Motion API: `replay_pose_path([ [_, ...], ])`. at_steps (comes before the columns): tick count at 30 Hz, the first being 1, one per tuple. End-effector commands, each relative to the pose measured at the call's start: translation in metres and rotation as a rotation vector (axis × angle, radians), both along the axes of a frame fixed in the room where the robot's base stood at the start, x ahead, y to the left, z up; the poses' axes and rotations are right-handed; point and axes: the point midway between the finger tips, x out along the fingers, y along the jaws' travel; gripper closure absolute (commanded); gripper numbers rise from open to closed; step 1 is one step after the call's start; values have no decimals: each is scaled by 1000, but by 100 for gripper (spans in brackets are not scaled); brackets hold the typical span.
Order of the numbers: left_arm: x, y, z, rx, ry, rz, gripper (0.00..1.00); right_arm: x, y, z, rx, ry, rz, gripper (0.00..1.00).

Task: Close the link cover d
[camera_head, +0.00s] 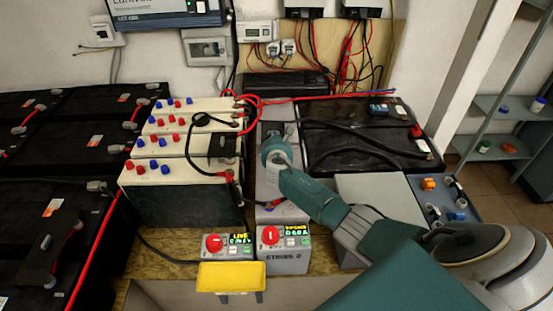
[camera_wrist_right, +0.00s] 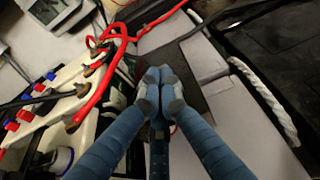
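A small dark plate (camera_head: 222,146), which looks like a link cover, stands at the right end of the white-topped batteries (camera_head: 180,140). I see no letter d on it, so I cannot tell whether it is link cover d. My right gripper (camera_head: 275,146) is just right of it, over the grey strip between the battery rows. In the right wrist view the fingertips (camera_wrist_right: 160,82) meet, with nothing visible between them. A dark flat piece (camera_wrist_right: 205,98) lies behind the fingertips; whether they touch it I cannot tell. My left gripper is out of view.
Black batteries (camera_head: 95,145) fill the left side, and a black battery (camera_head: 365,145) with cables stands at right. Red cables (camera_head: 250,112) loop behind the gripper. Two boxes with red knobs (camera_head: 270,236) and a yellow piece (camera_head: 231,277) are in front.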

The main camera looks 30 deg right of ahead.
Motion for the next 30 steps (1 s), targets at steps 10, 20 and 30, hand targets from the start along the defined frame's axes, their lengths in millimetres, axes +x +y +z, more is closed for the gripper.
replay_pose_path([
  [10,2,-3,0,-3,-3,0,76,-42,27,15,1,-1,5,100],
  [20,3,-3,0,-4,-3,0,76,-84,53,31,2,0,4,100],
  [30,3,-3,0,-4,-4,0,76,-92,58,35,2,0,3,100],
])
